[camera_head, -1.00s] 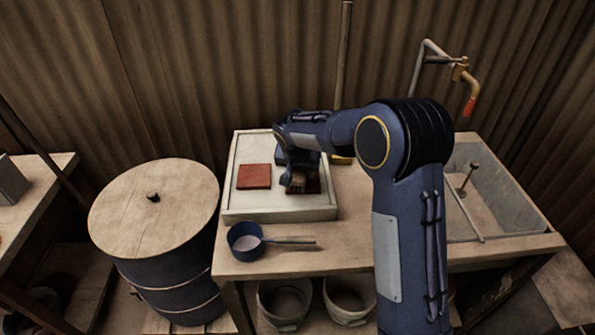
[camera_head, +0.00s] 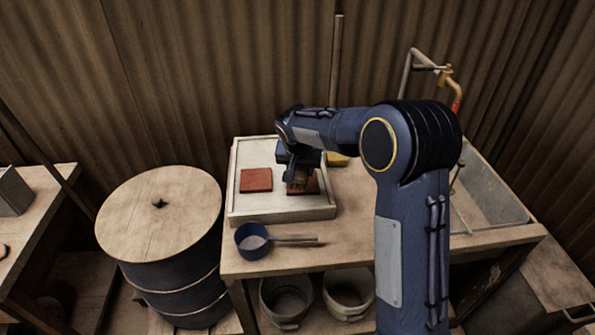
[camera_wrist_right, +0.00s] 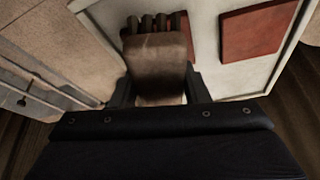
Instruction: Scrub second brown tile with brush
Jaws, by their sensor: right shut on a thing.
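A reddish-brown tile (camera_head: 256,180) lies bare on the left half of the pale tray (camera_head: 281,217); it also shows in the right wrist view (camera_wrist_right: 260,32). A second, darker brown tile (camera_head: 313,187) lies to its right, partly hidden by the brush and gripper. My right gripper (camera_head: 296,171) is over this second tile, shut on the brown brush (camera_wrist_right: 157,58). The brush points bristles-first toward the tile, with a dark row of bristle tufts at its end. I cannot tell whether the bristles touch the tile. My left gripper is not in view.
A blue pan (camera_head: 252,241) with a handle sits on the table in front of the tray. A yellow object (camera_head: 337,159) lies behind the tray's right edge. A sink (camera_head: 490,190) with a tap is at right, a barrel (camera_head: 160,215) at left.

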